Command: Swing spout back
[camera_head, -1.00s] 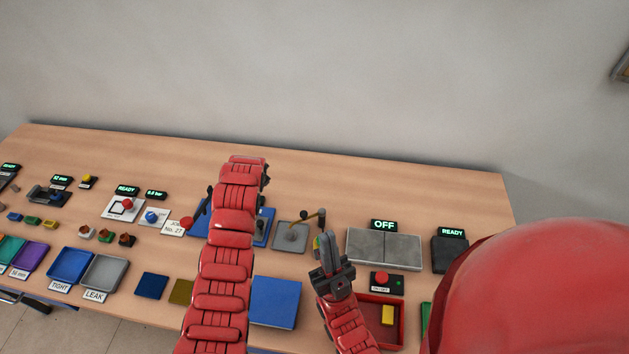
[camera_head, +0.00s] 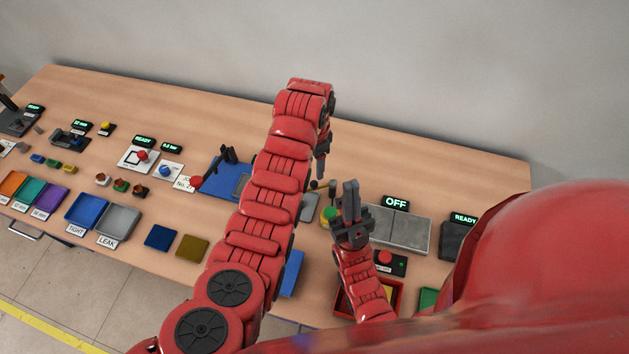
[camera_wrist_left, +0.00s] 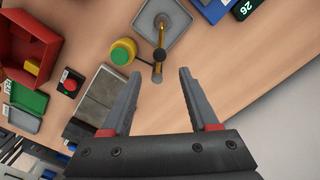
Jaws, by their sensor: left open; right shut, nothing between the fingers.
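The spout (camera_wrist_left: 161,36) is a thin brass-coloured pipe on a square grey plate (camera_wrist_left: 178,17) in the left wrist view. A dark knob (camera_wrist_left: 160,56) is at its near end, and a thin dark bar runs left from there towards a round green and yellow piece (camera_wrist_left: 123,51). My left gripper (camera_wrist_left: 160,74) is open and empty, with the knob just beyond the gap between its fingertips. In the head view my left arm hides most of the plate (camera_head: 309,207), and only a bit of the spout (camera_head: 318,185) shows. My right gripper (camera_head: 351,183) is shut and empty, beside the green and yellow piece.
Grey slabs (camera_head: 402,230) by an OFF display (camera_head: 396,202) lie to the right, with a red button (camera_head: 385,257) in front. A red tray (camera_wrist_left: 32,45) shows in the left wrist view. A blue board (camera_head: 218,180) is left of my arm. The table's back strip is clear.

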